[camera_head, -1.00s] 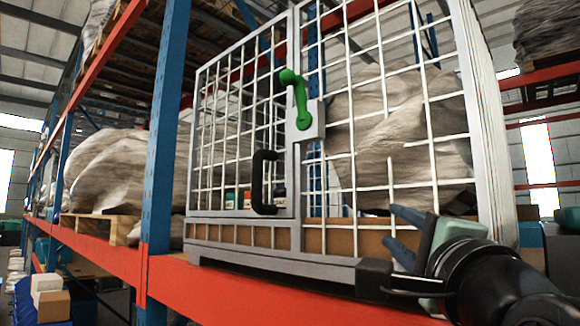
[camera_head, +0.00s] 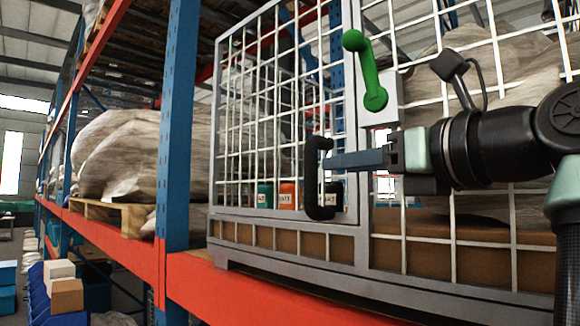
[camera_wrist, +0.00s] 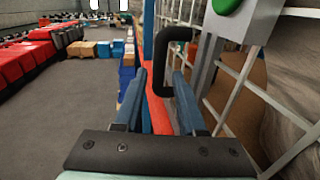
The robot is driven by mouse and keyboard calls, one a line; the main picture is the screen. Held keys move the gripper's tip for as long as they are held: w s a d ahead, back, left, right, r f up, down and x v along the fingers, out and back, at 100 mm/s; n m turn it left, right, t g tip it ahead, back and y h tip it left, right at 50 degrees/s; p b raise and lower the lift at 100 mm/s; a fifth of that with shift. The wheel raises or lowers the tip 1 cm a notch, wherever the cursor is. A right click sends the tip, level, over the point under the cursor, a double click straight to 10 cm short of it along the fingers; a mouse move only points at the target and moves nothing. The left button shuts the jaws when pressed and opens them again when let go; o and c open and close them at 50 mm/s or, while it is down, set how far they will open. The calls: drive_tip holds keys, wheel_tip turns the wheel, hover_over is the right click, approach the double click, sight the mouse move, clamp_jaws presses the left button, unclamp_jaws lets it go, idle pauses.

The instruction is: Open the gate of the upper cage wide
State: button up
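The gate (camera_head: 350,130) is the left white-wire panel of the cage's front. It looks in line with the front, though a small gap cannot be ruled out. Its black U-shaped handle (camera_head: 313,180) stands upright near the gate's right edge. A green latch lever (camera_head: 366,70) sits on a grey plate right of the handle and points up and slightly left. My gripper (camera_head: 326,162) is at the handle. In the wrist view my gripper (camera_wrist: 160,75) has its two blue fingers apart, with the handle bar (camera_wrist: 160,62) between the tips; contact cannot be told.
The cage stands on a red shelf beam (camera_head: 230,296) beside a blue rack post (camera_head: 178,130). Small containers (camera_head: 288,194) and a brown box are inside. A wrapped load (camera_head: 125,155) on a pallet is left of the post. The wrist view shows open floor (camera_wrist: 60,120) at left.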

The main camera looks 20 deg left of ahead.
sight(299, 169)
drive_tip(key=shift+p+x, duration=3.25)
drive_tip(key=shift+x, duration=2.65)
drive_tip(key=shift+d, duration=0.1)
clamp_jaws()
drive_tip(key=shift+r, duration=0.1)
